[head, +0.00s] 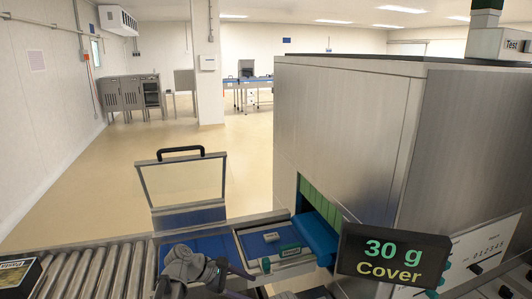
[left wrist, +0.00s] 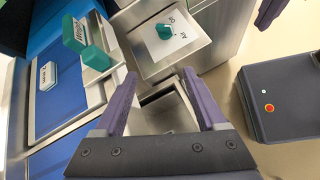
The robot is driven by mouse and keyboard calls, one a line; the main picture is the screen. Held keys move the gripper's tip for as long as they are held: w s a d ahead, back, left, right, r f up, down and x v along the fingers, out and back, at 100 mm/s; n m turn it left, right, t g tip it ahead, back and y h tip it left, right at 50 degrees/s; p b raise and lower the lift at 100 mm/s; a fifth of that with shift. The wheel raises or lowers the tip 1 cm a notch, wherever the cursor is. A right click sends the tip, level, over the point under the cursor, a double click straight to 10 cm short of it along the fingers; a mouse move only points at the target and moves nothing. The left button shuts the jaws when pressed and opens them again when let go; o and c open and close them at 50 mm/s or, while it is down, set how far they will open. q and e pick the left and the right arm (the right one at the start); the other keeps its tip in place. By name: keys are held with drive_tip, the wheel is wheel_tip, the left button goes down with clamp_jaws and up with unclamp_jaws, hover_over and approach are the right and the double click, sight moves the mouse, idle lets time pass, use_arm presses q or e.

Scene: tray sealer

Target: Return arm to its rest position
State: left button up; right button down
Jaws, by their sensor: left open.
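My left gripper (head: 250,277) is in front of the tray sealer's infeed at the bottom of the head view, with its arm coming in from the lower left. Its two purple fingers are spread apart with nothing between them; they also show in the left wrist view (left wrist: 160,75). In that view, the fingers point toward a grey panel (left wrist: 183,52) with a teal knob (left wrist: 164,31). The fingers look clear of it, but the exact gap cannot be told.
The steel machine housing (head: 340,140) stands at right, with a "30 g Cover" display (head: 392,256) in front. A raised clear guard (head: 185,182) stands behind the blue belt (head: 205,246). Open floor lies behind.

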use_arm(q)
drive_tip(key=s+f+m+g+y, duration=0.1)
drive_tip(key=s+f+m+y, duration=0.3)
drive_tip(key=s+m, duration=0.5)
drive_tip(key=s+f+m+g+y, duration=0.1)
drive_tip(key=s+f+m+y, duration=0.3)
drive_tip(key=s+m+y, duration=0.3)
drive_tip(key=s+m, duration=0.2)
drive_tip(key=m, duration=0.1)
drive_tip(key=shift+f+m+y, duration=0.25)
drive_tip(key=shift+m+y, duration=0.05)
drive_tip(key=shift+m, duration=0.1)
drive_tip(key=shift+a, duration=0.1)
drive_tip(key=shift+c, duration=0.3)
